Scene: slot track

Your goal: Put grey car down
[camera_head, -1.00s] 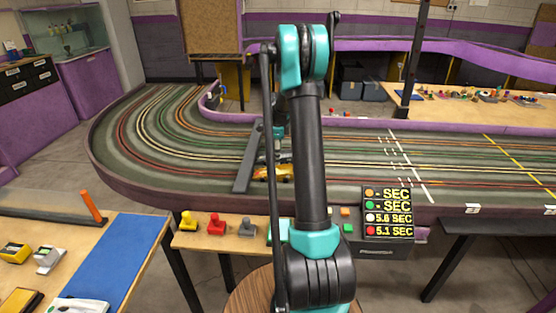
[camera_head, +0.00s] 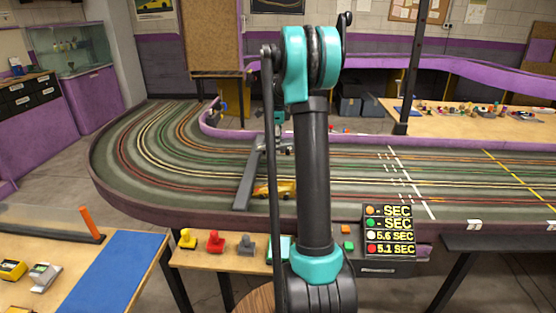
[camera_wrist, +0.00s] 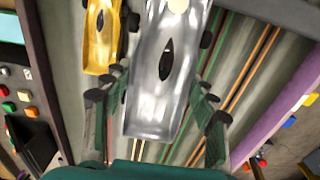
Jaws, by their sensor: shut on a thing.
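The grey car (camera_wrist: 160,95), silver with a dark cockpit slit, is between the fingers of my gripper (camera_wrist: 158,108) in the wrist view. The fingers are shut on its sides, over the slot track (camera_head: 340,170). In the head view my gripper (camera_head: 280,132) is mostly hidden behind my arm, and only a small part of the grey car (camera_head: 288,150) shows. I cannot tell whether its wheels touch the track. A yellow car (camera_head: 274,189) stands on the near lanes, and it also shows left of the grey car in the wrist view (camera_wrist: 101,38).
A grey beam (camera_head: 252,180) crosses the lanes left of the cars. A purple wall (camera_head: 300,136) edges the track's far side. The lap-time display (camera_head: 388,232) and several coloured controllers (camera_head: 215,242) are on the near side. Lanes to the right are clear.

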